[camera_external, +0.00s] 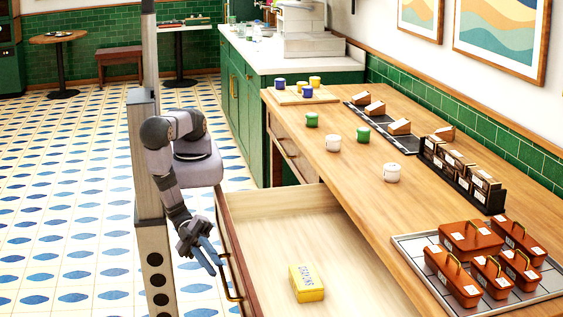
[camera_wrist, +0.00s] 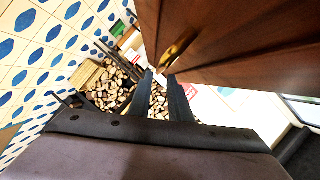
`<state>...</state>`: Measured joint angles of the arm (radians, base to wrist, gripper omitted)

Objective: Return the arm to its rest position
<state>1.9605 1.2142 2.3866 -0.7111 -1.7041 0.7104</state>
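My gripper (camera_external: 214,262) is at the front of the pulled-out wooden drawer (camera_external: 262,207), just left of its brass handle (camera_external: 229,279). In the wrist view the two dark fingers of my gripper (camera_wrist: 160,76) stand apart with a gap between them and nothing held. The brass handle (camera_wrist: 177,49) shows just beyond the fingertips, on the brown drawer front (camera_wrist: 235,35). I cannot tell whether the fingers touch the handle. A yellow crayons box (camera_external: 307,284) lies inside the open drawer.
The wooden counter (camera_external: 335,185) holds green and white cups, a tray (camera_external: 408,243) of brown boxes and black racks. The open drawer juts out beside my arm. Tiled floor (camera_external: 65,220) is clear at left. Stacked logs (camera_wrist: 108,88) show in the wrist view.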

